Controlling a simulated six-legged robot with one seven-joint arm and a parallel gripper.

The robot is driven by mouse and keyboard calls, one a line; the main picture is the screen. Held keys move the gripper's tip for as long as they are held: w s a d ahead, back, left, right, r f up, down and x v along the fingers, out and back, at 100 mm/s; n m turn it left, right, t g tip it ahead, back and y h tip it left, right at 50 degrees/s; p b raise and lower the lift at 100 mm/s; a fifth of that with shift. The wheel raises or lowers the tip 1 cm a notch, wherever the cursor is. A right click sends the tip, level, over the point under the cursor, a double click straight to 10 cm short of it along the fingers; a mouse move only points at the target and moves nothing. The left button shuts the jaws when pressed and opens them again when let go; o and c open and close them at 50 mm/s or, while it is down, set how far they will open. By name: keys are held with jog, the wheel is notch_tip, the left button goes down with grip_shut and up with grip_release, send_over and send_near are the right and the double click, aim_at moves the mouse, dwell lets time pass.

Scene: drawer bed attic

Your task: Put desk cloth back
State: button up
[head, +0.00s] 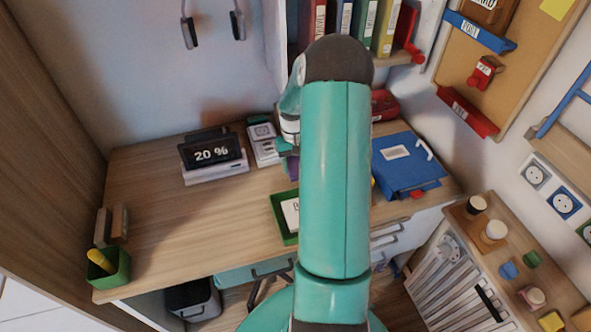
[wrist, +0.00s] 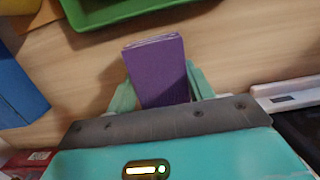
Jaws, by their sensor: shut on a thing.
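A purple folded block (wrist: 158,75), which looks like the desk cloth, stands between the two teal fingers of my gripper (wrist: 160,92) in the wrist view. My gripper is shut on it. In the head view, a small part of the purple cloth (head: 291,166) shows beside my arm, above the desk (head: 170,220). My arm hides most of the gripper there. I cannot tell whether the cloth touches the desk.
A green tray (head: 277,211) lies in front of the cloth, partly behind my arm. A "20 %" display (head: 212,152) stands left, a blue binder (head: 402,165) lies right. A green box (head: 112,268) sits at the front left corner. The desk's left middle is clear.

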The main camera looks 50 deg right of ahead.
aim_at(295, 170)
jog(key=shift+w+f, duration=0.1)
jog(key=shift+f, duration=1.45)
jog(key=shift+f, duration=0.2)
jog(key=o, duration=0.9)
jog(key=shift+o, duration=0.2)
jog(key=shift+r, duration=0.1)
jog(key=r, duration=0.4)
jog(key=w+r, duration=0.1)
jog(key=r, duration=0.3)
jog(key=d+r, duration=0.1)
jog(key=r, duration=0.3)
jog(key=shift+w, duration=0.3)
